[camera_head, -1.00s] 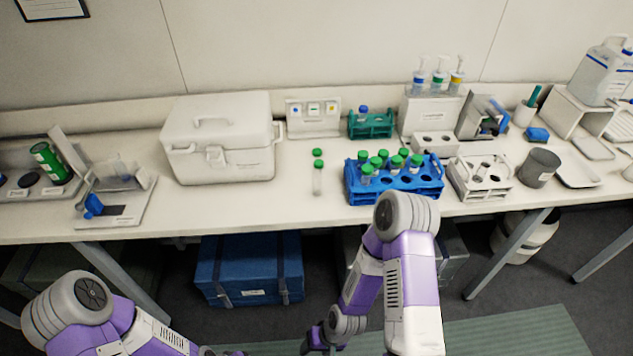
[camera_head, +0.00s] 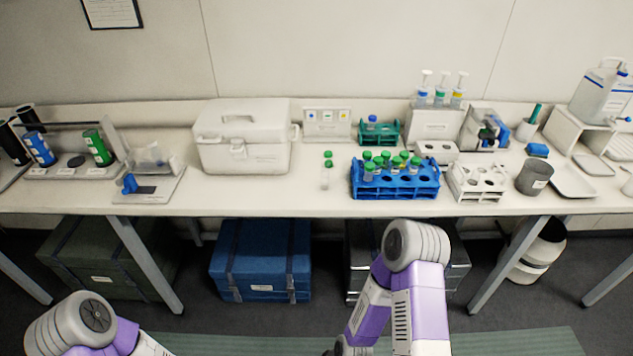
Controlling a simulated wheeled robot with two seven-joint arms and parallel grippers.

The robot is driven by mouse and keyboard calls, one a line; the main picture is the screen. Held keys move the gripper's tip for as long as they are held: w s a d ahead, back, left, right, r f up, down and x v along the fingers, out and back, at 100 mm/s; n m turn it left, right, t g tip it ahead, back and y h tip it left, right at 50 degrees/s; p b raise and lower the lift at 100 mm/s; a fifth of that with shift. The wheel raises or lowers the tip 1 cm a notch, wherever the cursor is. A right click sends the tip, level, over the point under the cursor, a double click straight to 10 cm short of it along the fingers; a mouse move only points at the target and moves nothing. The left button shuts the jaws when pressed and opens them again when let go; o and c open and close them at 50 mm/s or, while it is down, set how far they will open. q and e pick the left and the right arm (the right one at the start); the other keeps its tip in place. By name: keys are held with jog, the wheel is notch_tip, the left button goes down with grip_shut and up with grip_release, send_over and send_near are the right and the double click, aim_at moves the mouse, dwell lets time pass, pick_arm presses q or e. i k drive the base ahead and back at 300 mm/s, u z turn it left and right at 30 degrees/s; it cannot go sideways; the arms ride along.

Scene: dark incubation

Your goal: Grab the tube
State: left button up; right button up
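A clear tube with a green cap (camera_head: 327,163) stands alone on the white bench, left of the blue rack. Several green-capped tubes (camera_head: 387,160) stand in the blue rack (camera_head: 397,188). A blue-capped tube (camera_head: 372,120) is in the green rack (camera_head: 379,134) behind. The task does not show which tube is meant. My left arm is at the lower left and my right arm at the lower middle, both in front of and below the bench edge. Both grippers are out of the picture.
A white cooler box (camera_head: 243,160) stands left of the lone tube. A white rack (camera_head: 477,182) and a grey cup (camera_head: 534,176) are right of the blue rack. The front bench edge (camera_head: 300,212) lies between my arms and the tubes. Blue and dark cases sit below.

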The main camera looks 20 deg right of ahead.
aim_at(326, 167)
jog(key=u, duration=1.25)
jog(key=i, duration=1.25)
jog(key=z, duration=1.85)
